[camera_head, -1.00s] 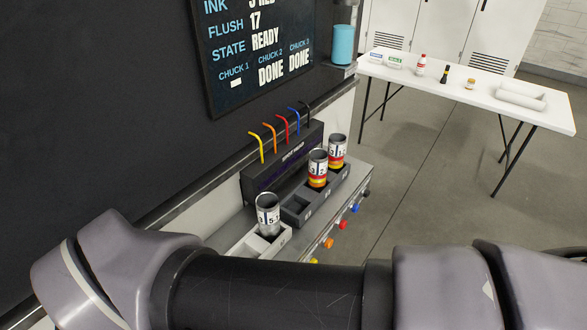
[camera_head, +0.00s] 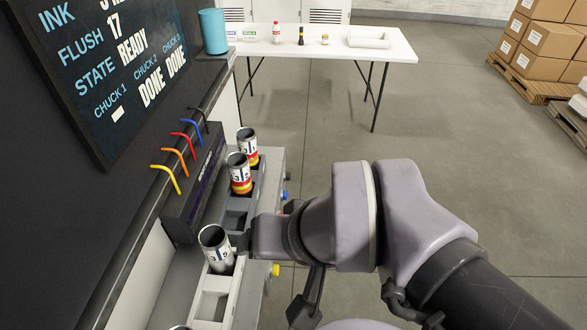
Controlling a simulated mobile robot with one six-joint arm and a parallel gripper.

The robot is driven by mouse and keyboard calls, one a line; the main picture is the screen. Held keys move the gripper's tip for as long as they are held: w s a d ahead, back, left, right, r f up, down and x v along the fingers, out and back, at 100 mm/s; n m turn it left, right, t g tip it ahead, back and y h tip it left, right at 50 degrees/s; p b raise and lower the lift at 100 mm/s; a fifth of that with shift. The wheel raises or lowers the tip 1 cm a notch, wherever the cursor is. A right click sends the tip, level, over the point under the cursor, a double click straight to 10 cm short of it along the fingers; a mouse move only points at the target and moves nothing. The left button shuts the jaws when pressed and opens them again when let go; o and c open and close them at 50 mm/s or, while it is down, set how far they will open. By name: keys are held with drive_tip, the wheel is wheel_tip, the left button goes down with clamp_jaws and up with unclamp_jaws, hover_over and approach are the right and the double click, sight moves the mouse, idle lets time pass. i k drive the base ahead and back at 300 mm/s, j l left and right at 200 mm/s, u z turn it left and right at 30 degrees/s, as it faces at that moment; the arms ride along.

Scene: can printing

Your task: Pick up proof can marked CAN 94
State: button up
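A grey can with a white printed label (camera_head: 216,250) stands in the front tray, its top open. Farther back, a can with red and yellow bands (camera_head: 240,174) and a similar can (camera_head: 248,146) stand in the dark chuck block. I cannot read CAN 94 on any of them. My arm reaches in from the right. The dark end of my gripper (camera_head: 241,244) is at the right side of the front can, touching or nearly so. Its fingers are too small and hidden to show whether they are open or closed on the can.
A light tray (camera_head: 211,305) has empty slots in front of the front can. Coloured tubes and a board reading READY and DONE DONE are at the left. A white table (camera_head: 390,46) holds small items at the back; boxes on pallets (camera_head: 545,42) stand at the right.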

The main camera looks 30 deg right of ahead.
sight(237, 163)
drive_tip(key=i+l+u, duration=0.1)
drive_tip(key=i+l, duration=0.4)
drive_tip(key=l, duration=0.2)
drive_tip(key=i+l+u, duration=0.25)
drive_tip(key=i+l, duration=0.25)
drive_tip(key=l, duration=0.25)
